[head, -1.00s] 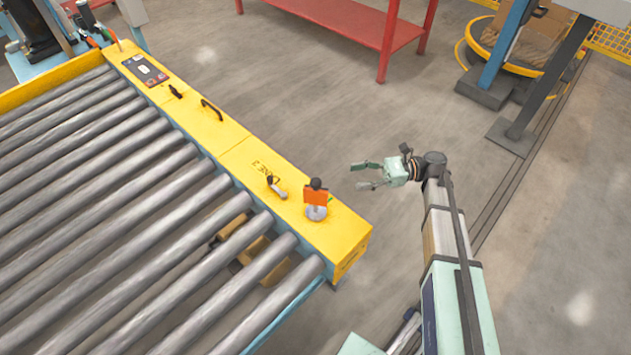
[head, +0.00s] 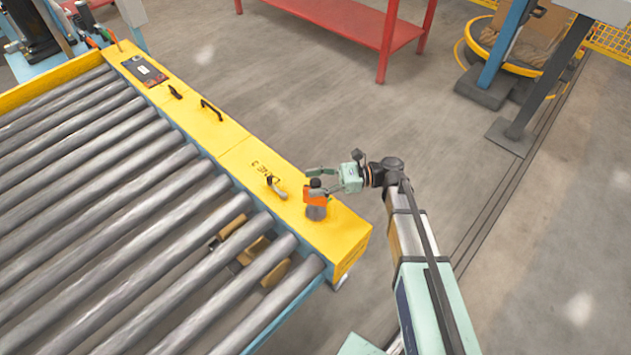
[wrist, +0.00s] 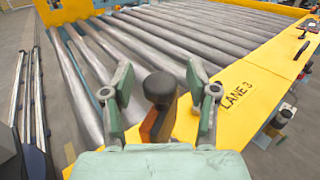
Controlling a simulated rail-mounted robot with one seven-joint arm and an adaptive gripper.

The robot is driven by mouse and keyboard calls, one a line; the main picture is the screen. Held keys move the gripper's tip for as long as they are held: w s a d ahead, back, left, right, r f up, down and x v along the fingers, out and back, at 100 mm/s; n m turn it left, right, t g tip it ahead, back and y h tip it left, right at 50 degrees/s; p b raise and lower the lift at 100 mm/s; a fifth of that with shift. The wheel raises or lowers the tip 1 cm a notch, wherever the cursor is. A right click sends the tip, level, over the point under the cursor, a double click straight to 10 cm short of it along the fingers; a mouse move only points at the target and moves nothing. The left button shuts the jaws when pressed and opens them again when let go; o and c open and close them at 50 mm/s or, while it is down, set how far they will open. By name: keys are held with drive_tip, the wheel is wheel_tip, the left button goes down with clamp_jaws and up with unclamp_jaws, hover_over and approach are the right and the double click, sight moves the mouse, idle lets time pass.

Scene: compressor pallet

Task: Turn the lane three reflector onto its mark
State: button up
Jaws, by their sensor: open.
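The lane three reflector (head: 315,198) is an orange plate with a dark knob on top, on a round grey base at the near end of the yellow side beam. In the wrist view its dark knob (wrist: 160,90) stands between my fingers, with the orange plate below it partly hidden by my gripper. My gripper (head: 316,182) is open, its two fingers on either side of the reflector's upper part. In the wrist view the open gripper (wrist: 160,100) shows a gap between each finger and the knob. I cannot see the mark clearly.
The yellow beam (head: 235,150) carries the LANE 3 lettering, a small lever (head: 275,187) close to the reflector, and a black handle (head: 211,109) farther back. Grey rollers (head: 130,200) lie to the left. A red table (head: 345,25) stands behind; the floor between is clear.

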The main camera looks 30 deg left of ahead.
clamp_jaws()
